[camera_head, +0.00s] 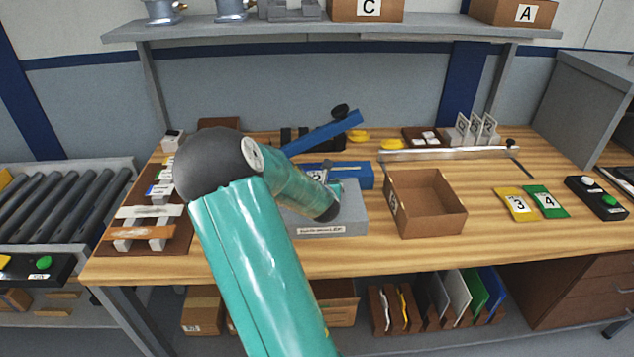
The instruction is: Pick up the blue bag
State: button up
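A blue item (352,175) lies on the wooden workbench, left of the open brown box. My teal arm covers its left part, and a small white label with what looks like a 2 shows beside the arm. I cannot tell for sure whether this item is the blue bag. My arm reaches over the bench and its far end comes down at a grey block (350,218). A small grey part by the arm's end, close to the blue item, may be my gripper (326,172). Its fingers are not clear, and I cannot see anything held.
The open brown box (428,222) stands at mid-bench. A yellow bag (515,204) marked 3 and a green bag (545,202) marked 4 lie to its right. A blue-armed tool (325,134) rises behind. A shelf (350,28) overhangs the back. The front bench strip is clear.

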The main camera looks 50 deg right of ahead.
jog(key=c, duration=1.2)
jog(key=shift+w+r, duration=0.1)
jog(key=shift+r, duration=0.1)
